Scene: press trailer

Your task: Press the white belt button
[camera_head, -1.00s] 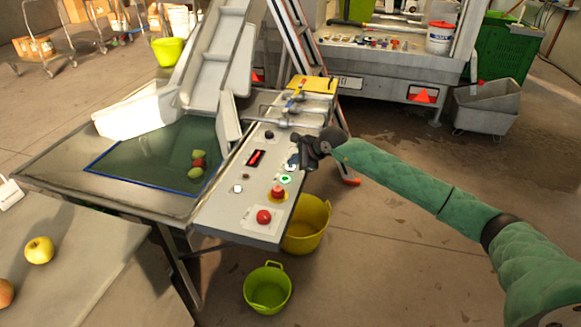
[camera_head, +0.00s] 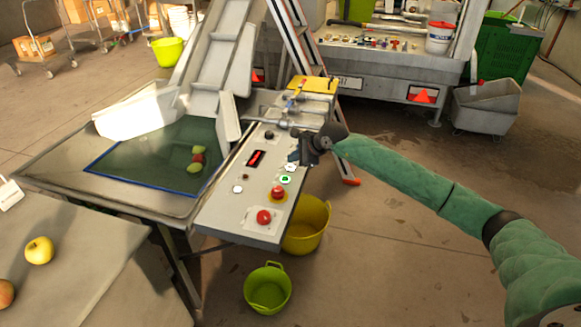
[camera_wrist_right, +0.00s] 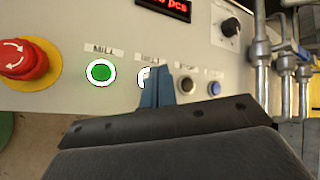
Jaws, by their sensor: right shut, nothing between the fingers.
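The control panel (camera_head: 225,215) has a row of buttons by its right edge. The white belt button (camera_wrist_right: 145,74), under a "BELT" label, is partly hidden behind my fingers in the right wrist view. In the head view a bit of it (camera_head: 290,168) shows just below my fingertips. My right gripper (camera_head: 294,157) is shut and empty; its blue fingertips (camera_wrist_right: 156,76) overlap the button's right side in the wrist view. I cannot tell whether they touch it. My left gripper is not in view.
Beside the belt button are the green mill button (camera_wrist_right: 101,72), a stop button (camera_wrist_right: 187,84) and a blue button (camera_wrist_right: 214,88). A red emergency stop (camera_wrist_right: 22,58) sits further left. Metal pipes (camera_wrist_right: 262,60) rise on the right. A yellow tub (camera_head: 312,238) stands below the panel.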

